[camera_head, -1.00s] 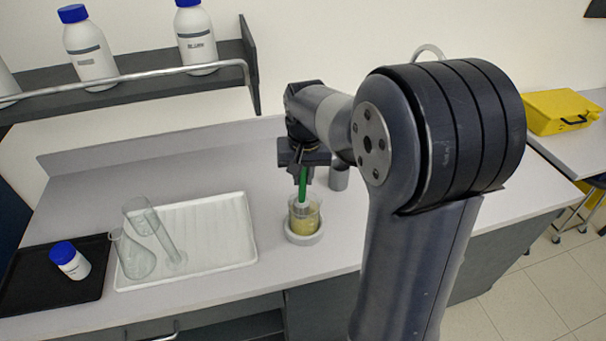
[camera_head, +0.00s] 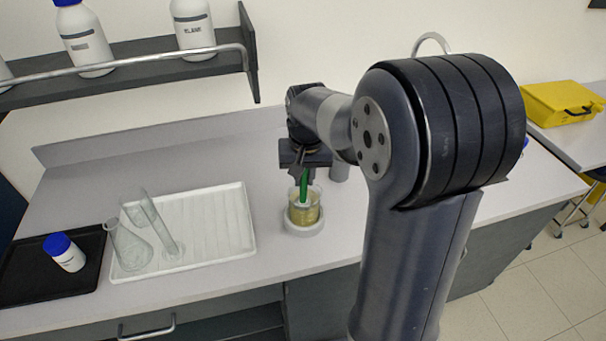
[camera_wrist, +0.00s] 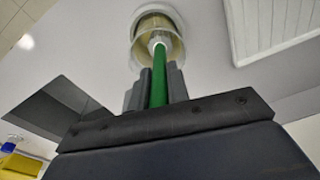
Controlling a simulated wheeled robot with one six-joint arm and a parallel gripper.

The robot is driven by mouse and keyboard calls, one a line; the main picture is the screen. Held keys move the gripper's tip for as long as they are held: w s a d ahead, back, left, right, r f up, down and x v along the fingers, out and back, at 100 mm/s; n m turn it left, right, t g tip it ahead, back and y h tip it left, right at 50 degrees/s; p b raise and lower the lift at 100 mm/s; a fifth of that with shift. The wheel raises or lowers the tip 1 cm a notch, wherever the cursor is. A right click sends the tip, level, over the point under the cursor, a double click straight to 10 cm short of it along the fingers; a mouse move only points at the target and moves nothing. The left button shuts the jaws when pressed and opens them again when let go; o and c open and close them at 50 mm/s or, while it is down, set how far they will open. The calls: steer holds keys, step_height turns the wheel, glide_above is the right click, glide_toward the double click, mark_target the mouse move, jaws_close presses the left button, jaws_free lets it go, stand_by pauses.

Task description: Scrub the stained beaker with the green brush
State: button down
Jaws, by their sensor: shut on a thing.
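The stained beaker (camera_head: 304,212) is glass with a yellowish-brown tint and stands upright in a round white holder (camera_head: 303,230) on the bench. My gripper (camera_head: 304,172) is directly above it, shut on the green brush (camera_head: 303,187). The brush points down, with its head inside the beaker. In the wrist view the green handle (camera_wrist: 158,80) runs from between my fingers (camera_wrist: 157,88) into the beaker (camera_wrist: 150,28). The brush head is partly hidden by the beaker wall, and I cannot tell whether it touches the bottom.
Left of the beaker, a white ribbed tray (camera_head: 220,215) holds a flask (camera_head: 130,250) and a tall cylinder (camera_head: 155,225). A black tray (camera_head: 40,285) with a blue-capped bottle (camera_head: 66,255) is farther left. A railed shelf (camera_head: 130,80) with bottles is above. A small grey object (camera_head: 340,172) stands behind the beaker.

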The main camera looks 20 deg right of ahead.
steer(key=shift+s+d, duration=0.15)
steer(key=shift+s, duration=0.3)
steer(key=shift+a, duration=0.2)
steer(key=shift+a+r+p, duration=0.6)
steer(key=shift+r+p, duration=1.05)
steer(key=shift+r, duration=0.4)
steer(key=f+b, duration=0.3)
steer(key=f, duration=0.1)
steer(key=shift+s, duration=0.3)
